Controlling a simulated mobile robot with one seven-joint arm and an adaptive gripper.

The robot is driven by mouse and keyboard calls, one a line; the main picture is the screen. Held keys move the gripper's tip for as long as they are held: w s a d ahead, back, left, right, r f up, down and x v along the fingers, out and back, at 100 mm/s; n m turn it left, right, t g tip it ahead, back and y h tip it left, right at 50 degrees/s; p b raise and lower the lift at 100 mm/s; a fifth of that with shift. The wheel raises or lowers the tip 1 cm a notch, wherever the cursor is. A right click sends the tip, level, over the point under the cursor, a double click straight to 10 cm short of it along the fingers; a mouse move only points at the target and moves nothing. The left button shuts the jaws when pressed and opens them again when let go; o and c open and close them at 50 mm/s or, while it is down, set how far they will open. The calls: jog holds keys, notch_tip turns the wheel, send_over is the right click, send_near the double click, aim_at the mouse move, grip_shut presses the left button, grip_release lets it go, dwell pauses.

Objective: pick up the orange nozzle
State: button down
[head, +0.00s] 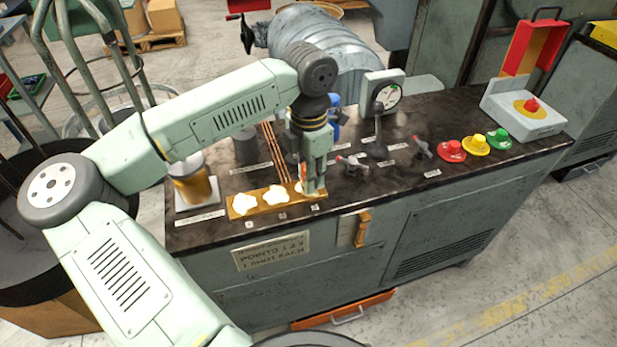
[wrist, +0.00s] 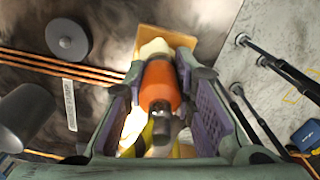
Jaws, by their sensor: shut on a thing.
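The orange nozzle (wrist: 160,85) is between the two fingers of my gripper (wrist: 163,98) in the wrist view. It has a rounded orange body with a dark tip, and a pale cream piece lies at its far end. My gripper is shut on it. In the head view my gripper (head: 314,188) points down at the right end of a wooden strip (head: 255,210) that carries white, irregular pieces. There the fingers mostly hide the nozzle. I cannot tell whether the nozzle touches the strip.
Copper rods (head: 274,155) lie behind the strip. A dial gauge (head: 385,95) and small red-handled valves (head: 352,162) stand to the right. Red, yellow and green caps (head: 475,145) and a red-button box (head: 528,110) are farther right. An amber cylinder (head: 193,187) stands left.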

jog(key=shift+r+b, duration=0.55)
jog(key=shift+r, duration=0.25)
jog(key=shift+s+r+b, duration=0.2)
jog(key=shift+r+b, duration=0.1)
jog(key=shift+r, duration=0.15)
jog(key=shift+s+r+b, duration=0.2)
jog(key=shift+r+b, duration=0.1)
jog(key=shift+r, duration=0.15)
jog(key=s+d+r+b, duration=0.1)
jog(key=s+d+b, duration=0.1)
jog(key=s, duration=0.5)
jog(key=s+d+r+b, duration=0.1)
jog(key=s+b, duration=0.1)
jog(key=s, duration=0.5)
jog(key=r+p, duration=0.2)
jog(key=r, duration=0.1)
jog(key=s+r+p, duration=0.1)
jog(key=shift+d+r, duration=0.1)
jog(key=shift+r, duration=0.3)
jog(key=shift+w, duration=0.1)
